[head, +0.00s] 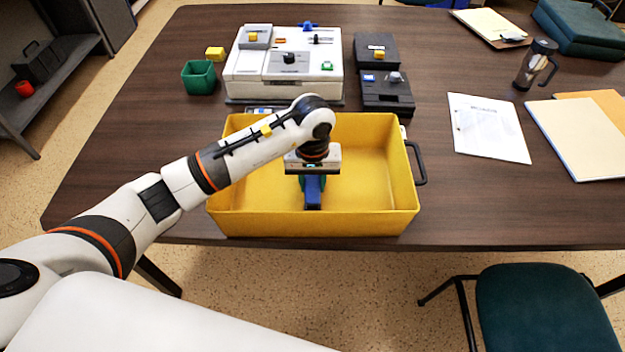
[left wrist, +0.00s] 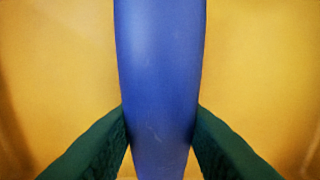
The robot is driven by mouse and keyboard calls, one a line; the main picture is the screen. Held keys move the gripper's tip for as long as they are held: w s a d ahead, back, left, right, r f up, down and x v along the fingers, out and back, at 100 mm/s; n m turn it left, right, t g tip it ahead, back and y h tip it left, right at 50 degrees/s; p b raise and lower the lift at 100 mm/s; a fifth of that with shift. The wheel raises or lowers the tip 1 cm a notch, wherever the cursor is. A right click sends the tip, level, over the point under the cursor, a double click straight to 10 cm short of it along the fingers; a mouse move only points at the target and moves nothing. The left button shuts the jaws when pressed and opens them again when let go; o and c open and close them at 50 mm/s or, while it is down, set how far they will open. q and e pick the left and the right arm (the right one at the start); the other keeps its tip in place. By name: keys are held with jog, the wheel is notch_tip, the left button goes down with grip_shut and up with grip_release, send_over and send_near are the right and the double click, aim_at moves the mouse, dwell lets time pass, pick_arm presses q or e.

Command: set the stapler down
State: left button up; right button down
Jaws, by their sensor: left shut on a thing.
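The stapler (head: 313,195) is blue and shows in the head view inside the yellow tray (head: 375,222), below my left gripper (head: 312,181). In the left wrist view the blue stapler (left wrist: 158,80) runs down the middle, with the green fingers of my left gripper (left wrist: 160,140) pressed on both its sides. My left gripper is shut on it and points down into the tray. Yellow tray floor shows behind the stapler. I cannot tell whether the stapler touches the floor. My right gripper is in neither view.
The tray stands at the table's front edge, with a black handle (head: 417,163) on its right. A white device (head: 285,68), a green cup (head: 199,77) and black boxes (head: 386,92) stand behind it. Papers (head: 487,127) and a mug (head: 535,64) are to the right. The tray's right half is clear.

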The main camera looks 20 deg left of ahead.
pick_arm(q)
jog(key=shift+f, duration=0.15)
jog(key=shift+f, duration=0.1)
jog(key=o, duration=1.1)
jog(key=shift+r, duration=0.3)
notch_tip(320, 180, up, 12)
jog(key=shift+f+b, duration=0.15)
jog(key=shift+b, duration=0.4)
